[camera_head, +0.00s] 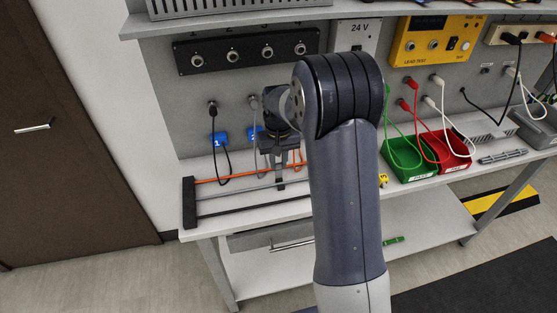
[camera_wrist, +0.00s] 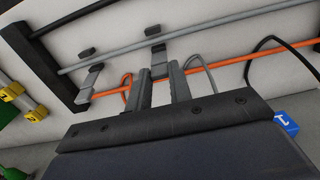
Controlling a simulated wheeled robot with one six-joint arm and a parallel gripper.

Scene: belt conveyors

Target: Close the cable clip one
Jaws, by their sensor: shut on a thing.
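My gripper (camera_head: 280,184) points down over the bench at the cable rack, partly hidden by my arm in the head view. In the wrist view, its two dark fingers (camera_wrist: 161,72) stand close on either side of a grey cable clip (camera_wrist: 155,46). The clip's lower part lies between them, by the orange cable (camera_wrist: 217,70). A second grey clip (camera_wrist: 89,78) sits to the left, near the rack's black end bar (camera_wrist: 48,66). I see no number on either grey clip, and cannot tell whether the gripped clip is fully closed.
A grey cable (camera_wrist: 215,28) and a black cable run beside the orange one. Blue tag 1 (camera_head: 219,140) hangs on a looped cable behind the rack. Green (camera_head: 406,164) and red (camera_head: 449,160) bins stand to the right. A shelf edge (camera_head: 240,19) overhangs the panel.

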